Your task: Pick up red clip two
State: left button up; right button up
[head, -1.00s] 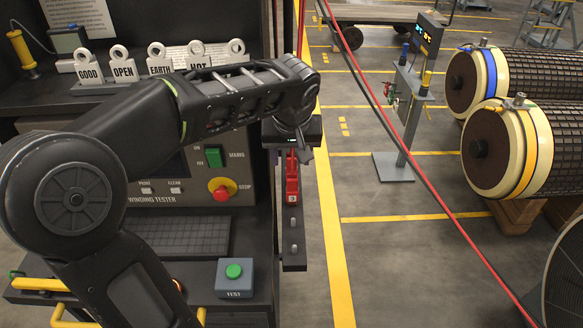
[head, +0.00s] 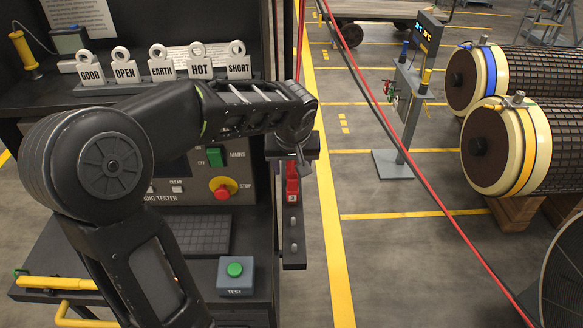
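A red clip (head: 292,184) with a small white number tag sits upright on the dark rail at the right side of the winding tester. The number is too small to read surely. My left arm reaches across the tester from the left, and its gripper (head: 302,158) points down just above the clip, overlapping its top in the head view. The fingers are small and dark, partly hidden by my wrist, so I cannot tell whether they touch the clip. My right gripper is out of view.
The dark side rail (head: 294,255) has more pegs below the clip. A grey stand (head: 408,120) holds other clips beyond. A red cable (head: 420,184) crosses the right side. The TEST box (head: 235,278) and STOP button (head: 222,190) lie near my arm.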

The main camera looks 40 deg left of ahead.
pick_arm(q)
jog(key=shift+c, duration=0.3)
grip_shut()
dwell(0.4)
